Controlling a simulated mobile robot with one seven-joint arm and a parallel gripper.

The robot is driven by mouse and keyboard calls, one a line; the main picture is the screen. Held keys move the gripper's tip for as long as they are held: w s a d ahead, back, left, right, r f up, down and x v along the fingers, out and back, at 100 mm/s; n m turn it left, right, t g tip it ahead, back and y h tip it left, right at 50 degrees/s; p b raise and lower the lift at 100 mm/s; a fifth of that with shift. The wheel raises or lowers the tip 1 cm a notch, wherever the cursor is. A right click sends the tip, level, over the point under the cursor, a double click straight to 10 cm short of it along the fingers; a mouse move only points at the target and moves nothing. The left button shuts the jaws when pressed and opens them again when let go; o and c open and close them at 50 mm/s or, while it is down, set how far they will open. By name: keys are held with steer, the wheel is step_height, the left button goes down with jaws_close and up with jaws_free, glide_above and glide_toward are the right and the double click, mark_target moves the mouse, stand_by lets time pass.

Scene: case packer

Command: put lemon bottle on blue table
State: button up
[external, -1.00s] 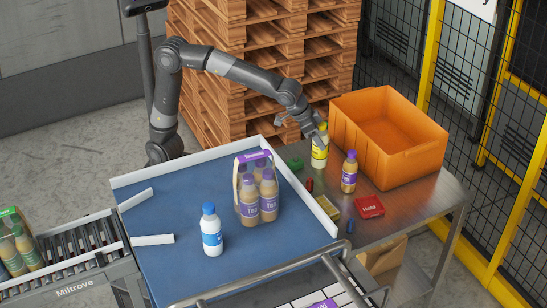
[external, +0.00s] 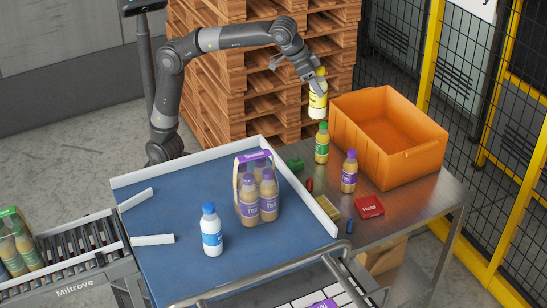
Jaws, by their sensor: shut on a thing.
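The lemon bottle (external: 317,103), yellow with a pale label, hangs upright in the air above the metal table. My gripper (external: 316,80) is shut on its upper part; the fingers partly hide its top. The blue table (external: 180,222) lies to the lower left, with white rails along its edges. On it stand a white bottle with a blue cap (external: 211,230) and a carrier pack of purple-capped bottles (external: 257,190).
On the metal table (external: 400,212) are a green-capped bottle (external: 322,143), a purple-capped bottle (external: 349,172), a red box (external: 369,206) and an orange crate (external: 385,165). Wooden pallets (external: 225,105) stand behind. The left part of the blue table is clear.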

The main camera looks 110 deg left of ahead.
steer(key=s+d+r+m+h, duration=0.1)
steer(key=s+d+m, duration=0.1)
steer(key=s+d, duration=0.8)
steer(key=s+d+m+h, duration=0.15)
steer(key=s+d, duration=0.55)
steer(key=d, duration=0.7)
steer(key=s+d+f+m, duration=0.1)
steer(key=s+d+m, duration=0.1)
steer(key=s+d, duration=0.5)
steer(key=s+d+m, duration=0.1)
steer(key=s+d, duration=0.2)
steer(key=s, duration=0.7)
steer(key=w+a+f, duration=0.2)
steer(key=w+f, duration=0.3)
steer(key=f, duration=0.3)
steer(key=w+a+f, duration=0.2)
steer(key=w+f, duration=0.3)
steer(key=f, duration=0.3)
steer(key=shift+w+a+h, duration=0.3)
steer(key=shift+w+h, duration=0.1)
steer(key=shift+h, duration=0.05)
steer(key=shift+f, duration=0.2)
steer(key=o, duration=1.1)
steer(key=shift+o, duration=0.2)
